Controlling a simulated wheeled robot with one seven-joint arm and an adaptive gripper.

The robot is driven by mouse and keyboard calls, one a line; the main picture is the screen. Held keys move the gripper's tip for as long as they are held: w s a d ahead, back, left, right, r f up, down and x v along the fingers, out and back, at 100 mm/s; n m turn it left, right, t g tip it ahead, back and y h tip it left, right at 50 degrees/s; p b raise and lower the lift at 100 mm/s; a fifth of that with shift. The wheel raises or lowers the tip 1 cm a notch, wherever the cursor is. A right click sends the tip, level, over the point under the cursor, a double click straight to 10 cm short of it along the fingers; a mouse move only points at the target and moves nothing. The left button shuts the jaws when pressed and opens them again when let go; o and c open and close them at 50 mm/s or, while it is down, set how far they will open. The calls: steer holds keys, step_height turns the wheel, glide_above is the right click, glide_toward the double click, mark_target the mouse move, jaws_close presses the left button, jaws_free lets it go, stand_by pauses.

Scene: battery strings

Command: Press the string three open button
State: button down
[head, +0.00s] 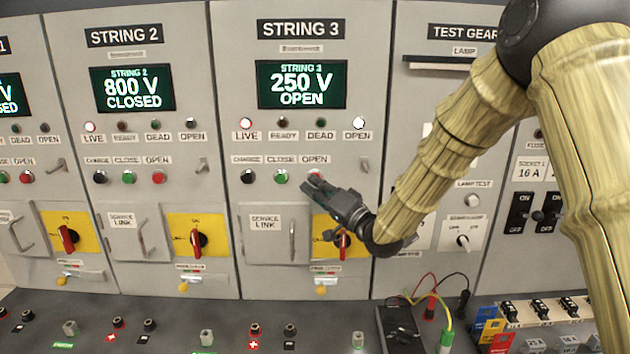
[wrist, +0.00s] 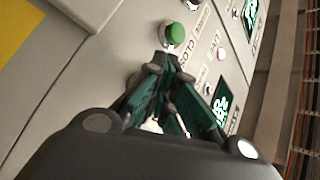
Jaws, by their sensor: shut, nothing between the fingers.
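The String 3 panel (head: 228,60) carries a display (head: 301,84) reading 250 V OPEN. Below it is a row of black, green and red buttons. The red open button (head: 317,174) sits under its OPEN label and is partly covered by my gripper (head: 308,186). My gripper is shut and empty, its fingertips right at the lower edge of that button. I cannot tell whether they touch it. In the wrist view the green close button (wrist: 174,34) stands just beyond my fingertips (wrist: 164,62); the open button is hidden there.
A service link cover (head: 270,232) and a yellow rotary switch plate (head: 323,224) lie below the buttons. The String 2 panel (head: 90,60) is to the left, the test gear panel (head: 420,90) to the right. A meter with leads (head: 400,325) lies on the bench.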

steer(key=s, duration=0.6)
steer(key=shift+b, duration=0.3)
steer(key=shift+f, duration=0.15)
stand_by(0.6)
